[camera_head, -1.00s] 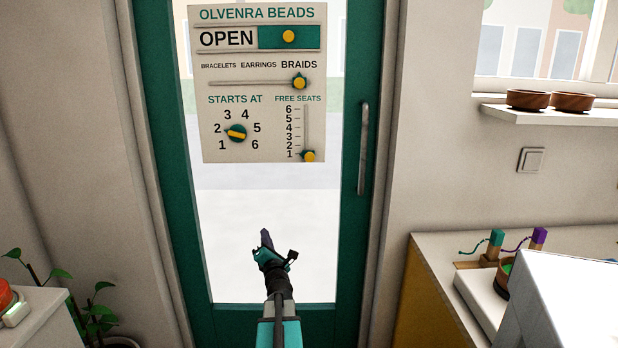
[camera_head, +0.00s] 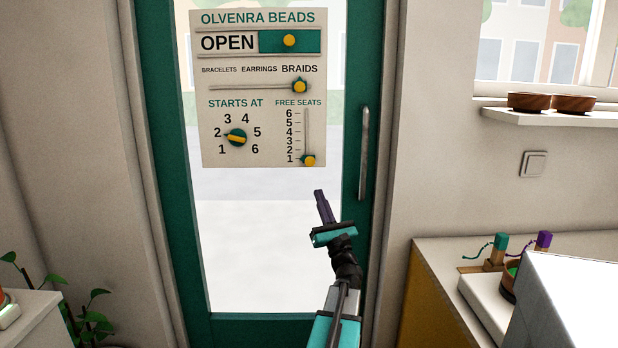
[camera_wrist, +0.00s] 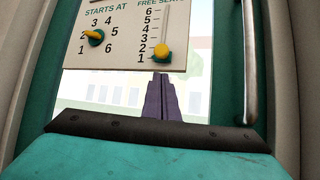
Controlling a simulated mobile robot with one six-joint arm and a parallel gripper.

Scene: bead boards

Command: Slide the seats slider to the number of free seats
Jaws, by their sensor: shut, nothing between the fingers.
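The cream sign board (camera_head: 215,100) hangs on the glass of a green door. At its lower right is the free seats slider, a vertical track numbered 1 to 6. Its yellow and green knob (camera_head: 309,160) sits at the bottom, at the 1. In the wrist view the knob (camera_wrist: 162,52) shows just above the fingertips. My gripper (camera_head: 319,193) is shut and empty, below the knob and slightly to its right in the head view, apart from it. The purple fingers (camera_wrist: 161,77) point up toward the sign.
The sign also has an OPEN slide, a bracelets–earrings–braids slider (camera_head: 299,87) at braids and a starts-at dial (camera_head: 236,138). A vertical door handle (camera_head: 363,150) is right of the sign. A counter with bead items (camera_head: 501,250) stands at the right.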

